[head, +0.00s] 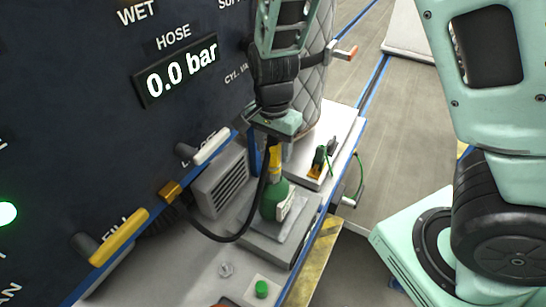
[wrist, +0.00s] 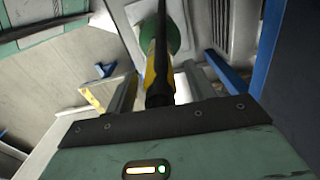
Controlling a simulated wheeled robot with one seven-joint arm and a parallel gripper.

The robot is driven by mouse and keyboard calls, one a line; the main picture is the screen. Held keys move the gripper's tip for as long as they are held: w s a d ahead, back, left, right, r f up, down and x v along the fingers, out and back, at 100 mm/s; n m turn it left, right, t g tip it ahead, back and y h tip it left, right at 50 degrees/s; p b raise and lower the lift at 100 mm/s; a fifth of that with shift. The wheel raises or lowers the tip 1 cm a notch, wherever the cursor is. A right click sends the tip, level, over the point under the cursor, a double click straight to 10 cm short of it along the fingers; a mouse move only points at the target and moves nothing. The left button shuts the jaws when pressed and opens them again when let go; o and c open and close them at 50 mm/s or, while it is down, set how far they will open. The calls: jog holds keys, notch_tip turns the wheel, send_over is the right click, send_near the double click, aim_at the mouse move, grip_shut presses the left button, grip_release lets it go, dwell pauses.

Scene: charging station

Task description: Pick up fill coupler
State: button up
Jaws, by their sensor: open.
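The fill coupler (head: 274,160) is a yellow and black piece, upright above a small green cylinder (head: 275,198) that stands on a grey pad. A black hose (head: 228,239) loops from the coupler to a brass fitting on the dark panel. My gripper (head: 271,150) points down over the coupler. In the wrist view the yellow coupler (wrist: 150,78) shows between the two spread fingers of my gripper (wrist: 160,75), with visible gaps on both sides. The hose (wrist: 161,40) runs up through that view and hides part of the coupler and the green cylinder.
The panel carries a yellow FILL lever (head: 118,237), a white-handled lever (head: 211,146) and a 0.0 bar display (head: 177,72). A vented grey box (head: 220,182) stands close left of the cylinder. A green button (head: 261,288) is on the bench. Open floor lies right.

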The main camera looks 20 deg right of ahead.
grip_shut()
jog(key=shift+r, duration=0.1)
notch_tip(320, 180, up, 10)
jog(key=shift+f+b, duration=0.1)
jog(key=shift+b, duration=0.5)
